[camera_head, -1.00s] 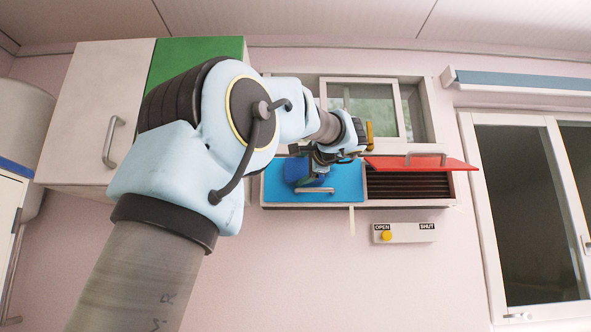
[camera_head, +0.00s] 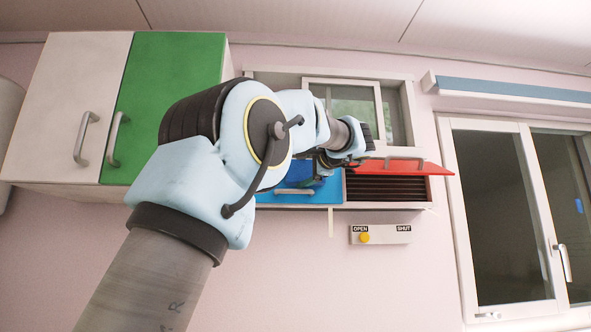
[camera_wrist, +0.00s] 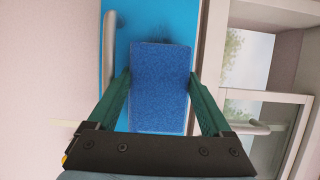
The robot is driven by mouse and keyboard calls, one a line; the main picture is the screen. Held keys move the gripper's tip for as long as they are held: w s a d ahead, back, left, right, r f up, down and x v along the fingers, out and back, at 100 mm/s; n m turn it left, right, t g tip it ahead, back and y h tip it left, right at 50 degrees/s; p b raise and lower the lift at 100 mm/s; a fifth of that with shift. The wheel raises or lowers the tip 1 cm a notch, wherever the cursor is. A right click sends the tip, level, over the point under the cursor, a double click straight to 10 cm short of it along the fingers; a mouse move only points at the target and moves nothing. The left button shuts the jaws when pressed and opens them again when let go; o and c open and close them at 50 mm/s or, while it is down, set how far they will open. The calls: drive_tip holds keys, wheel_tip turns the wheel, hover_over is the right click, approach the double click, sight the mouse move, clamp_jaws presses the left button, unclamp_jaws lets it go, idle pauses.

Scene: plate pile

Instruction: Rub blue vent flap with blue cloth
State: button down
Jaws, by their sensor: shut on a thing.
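The blue vent flap (camera_head: 325,192) is flat against the vent box on the wall, with a metal handle along its lower edge. It fills the background behind my gripper in the wrist view (camera_wrist: 125,20). My gripper (camera_wrist: 160,75) is shut on the blue cloth (camera_wrist: 160,100), a thick, fuzzy blue pad between its green fingers. The cloth is in front of the flap; I cannot tell whether it touches. A dark smudge shows on the flap just beyond the cloth's far edge. In the head view my arm hides part of the flap and most of the cloth.
A red flap (camera_head: 405,167) stands raised beside the blue one, over dark slats (camera_head: 385,188). An OPEN/SHUT switch panel (camera_head: 385,235) is below. A small window (camera_head: 345,95) is above, a larger window (camera_head: 505,210) at right, a white and green cabinet (camera_head: 165,110) at left.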

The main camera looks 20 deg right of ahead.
drive_tip(key=shift+s+d+f+b, duration=0.1)
drive_tip(key=shift+s+d+b, duration=0.05)
drive_tip(key=shift+d+b, duration=0.4)
drive_tip(key=shift+a, duration=0.2)
drive_tip(key=shift+w+a+b, duration=0.25)
drive_tip(key=shift+a+b, duration=0.25)
drive_tip(key=shift+a, duration=0.55)
drive_tip(key=shift+w+a+b, duration=0.2)
drive_tip(key=shift+a+b, duration=0.25)
drive_tip(key=shift+a, duration=0.55)
drive_tip(key=shift+w+a+b, duration=0.25)
drive_tip(key=shift+a+b, duration=0.25)
drive_tip(key=shift+a, duration=0.55)
drive_tip(key=shift+w+a+b, duration=0.2)
drive_tip(key=shift+a+b, duration=0.1)
drive_tip(key=shift+a, duration=0.65)
drive_tip(key=shift+w+a+b, duration=0.2)
drive_tip(key=shift+a+b, duration=0.05)
drive_tip(key=shift+a, duration=0.7)
